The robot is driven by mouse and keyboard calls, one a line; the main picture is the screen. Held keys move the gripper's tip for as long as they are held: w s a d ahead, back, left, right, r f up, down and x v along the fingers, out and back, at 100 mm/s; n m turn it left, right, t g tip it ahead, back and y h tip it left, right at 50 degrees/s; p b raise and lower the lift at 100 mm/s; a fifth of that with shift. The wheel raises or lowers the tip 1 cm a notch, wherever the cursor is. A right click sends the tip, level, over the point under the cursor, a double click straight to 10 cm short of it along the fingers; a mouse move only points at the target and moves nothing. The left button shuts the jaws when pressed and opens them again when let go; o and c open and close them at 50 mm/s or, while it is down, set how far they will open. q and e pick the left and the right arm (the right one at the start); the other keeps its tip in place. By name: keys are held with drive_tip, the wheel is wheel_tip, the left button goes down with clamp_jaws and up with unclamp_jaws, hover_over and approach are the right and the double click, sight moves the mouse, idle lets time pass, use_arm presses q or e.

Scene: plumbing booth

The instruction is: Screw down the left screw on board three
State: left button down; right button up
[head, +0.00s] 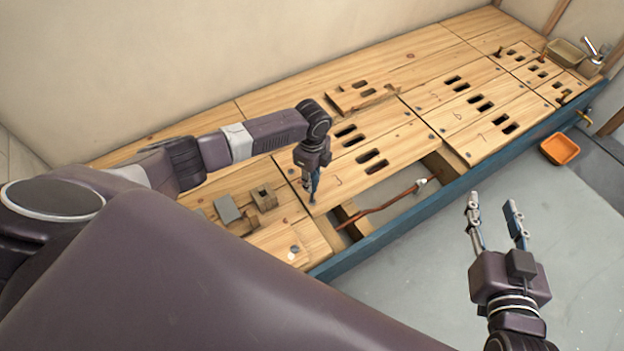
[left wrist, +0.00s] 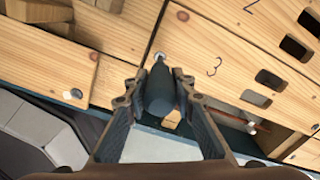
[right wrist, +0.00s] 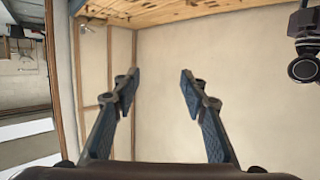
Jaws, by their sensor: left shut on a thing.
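My left gripper (head: 310,180) is shut on a dark-handled screwdriver (left wrist: 158,92). The screwdriver also shows in the head view (head: 312,202), pointing down at the left end of board three (head: 395,153). In the left wrist view, board three (left wrist: 198,58) bears the number 3. A small shiny metal piece, seemingly the left screw (left wrist: 160,57), shows at the screwdriver's far end, near the board's left edge. The handle hides the shaft, and I cannot tell whether the tip is in the screw. My right gripper (head: 495,218) is open and empty above the grey floor.
A gap in front of board three shows a copper pipe (head: 388,204) behind the blue edge beam (head: 440,193). Wooden blocks (head: 264,197) lie left of board three. A slotted loose board (head: 361,95) lies behind. An orange tray (head: 560,148) stands on the floor at right.

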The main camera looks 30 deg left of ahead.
use_arm(q)
drive_tip(key=shift+r+p, duration=0.7)
drive_tip(key=shift+r, duration=0.3)
wheel_tip(320, 180, up, 2)
drive_tip(key=p, duration=0.2)
drive_tip(key=shift+p, duration=0.3)
wheel_tip(320, 180, up, 2)
drive_tip(key=shift+r+p, duration=0.1)
drive_tip(key=shift+p, duration=0.95)
drive_tip(key=shift+r, duration=0.2)
drive_tip(key=shift+p, duration=0.35)
use_arm(e)
drive_tip(key=s+d+f+g+h, duration=0.1)
drive_tip(key=s+d+f+g, duration=0.2)
drive_tip(key=s+f+g, duration=0.2)
drive_tip(key=s+d+f+g+h, duration=0.2)
drive_tip(key=s+f+g, duration=0.4)
drive_tip(key=s+f, duration=0.3)
drive_tip(key=s+d, duration=0.1)
drive_tip(key=s, duration=0.2)
drive_tip(key=shift+s+d+m, duration=0.2)
drive_tip(key=shift+m, duration=0.1)
drive_tip(key=shift+f, duration=0.1)
